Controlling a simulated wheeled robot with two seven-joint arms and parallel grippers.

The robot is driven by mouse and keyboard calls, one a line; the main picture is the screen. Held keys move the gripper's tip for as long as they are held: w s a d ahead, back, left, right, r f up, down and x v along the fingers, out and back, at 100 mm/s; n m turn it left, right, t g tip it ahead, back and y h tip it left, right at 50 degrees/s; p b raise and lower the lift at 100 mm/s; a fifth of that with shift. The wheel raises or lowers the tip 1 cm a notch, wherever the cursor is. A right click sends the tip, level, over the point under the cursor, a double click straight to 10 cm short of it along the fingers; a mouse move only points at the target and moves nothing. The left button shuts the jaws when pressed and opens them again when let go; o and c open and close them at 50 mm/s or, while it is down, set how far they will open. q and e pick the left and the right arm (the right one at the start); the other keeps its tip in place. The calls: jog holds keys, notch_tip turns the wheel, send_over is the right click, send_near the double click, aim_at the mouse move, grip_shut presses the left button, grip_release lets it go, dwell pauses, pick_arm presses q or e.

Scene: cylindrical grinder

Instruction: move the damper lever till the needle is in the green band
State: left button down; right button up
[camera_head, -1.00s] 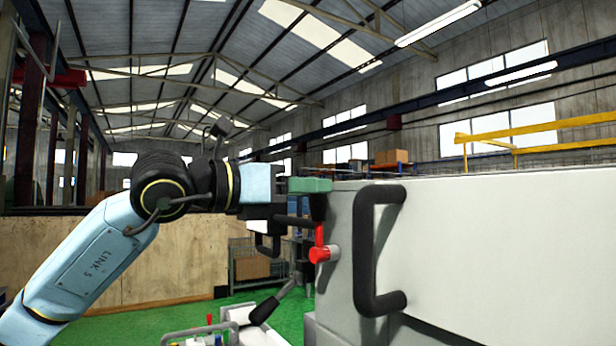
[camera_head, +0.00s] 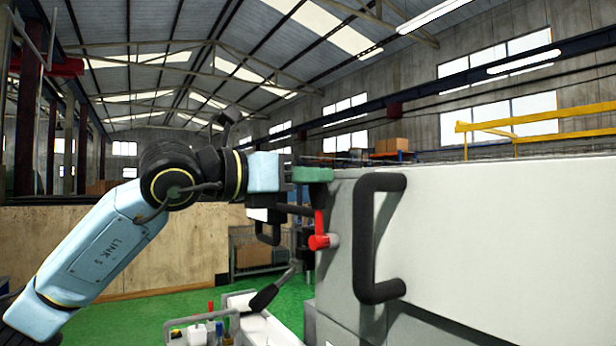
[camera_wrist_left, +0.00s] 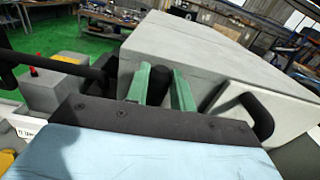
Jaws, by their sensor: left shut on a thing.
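My left gripper (camera_head: 312,174) reaches in from the left at the left end of the grey-white machine housing. Its green fingers also show in the left wrist view (camera_wrist_left: 161,95), one on each side of a black grip (camera_wrist_left: 158,82), and are shut on it. Below the fingers in the head view is a red lever (camera_head: 319,224) with a red hub at the machine's side. The black grip appears to be the lever's upper end; the fingers hide the join in the head view. No gauge, needle or green band can be made out. My right gripper is out of view.
A big black handle (camera_head: 364,240) stands out from the housing (camera_head: 500,220), right of the lever. A black-knobbed lever (camera_head: 264,297) is lower down on the machine. In the wrist view, a box with a red button (camera_wrist_left: 34,71) stands at left. Green floor (camera_head: 130,320) lies behind.

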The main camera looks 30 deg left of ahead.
pick_arm(q)
jog(key=shift+s+d+f+m+b, duration=0.2)
jog(key=shift+s+d+m+b, duration=0.2)
jog(key=shift+d+m+b, duration=0.4)
jog(key=shift+s+d+m, duration=0.2)
jog(key=shift+d+m, duration=0.05)
jog(key=shift+m, duration=0.35)
jog(key=shift+r, duration=0.1)
jog(key=c, duration=1.2)
grip_release()
jog(key=shift+a, duration=0.1)
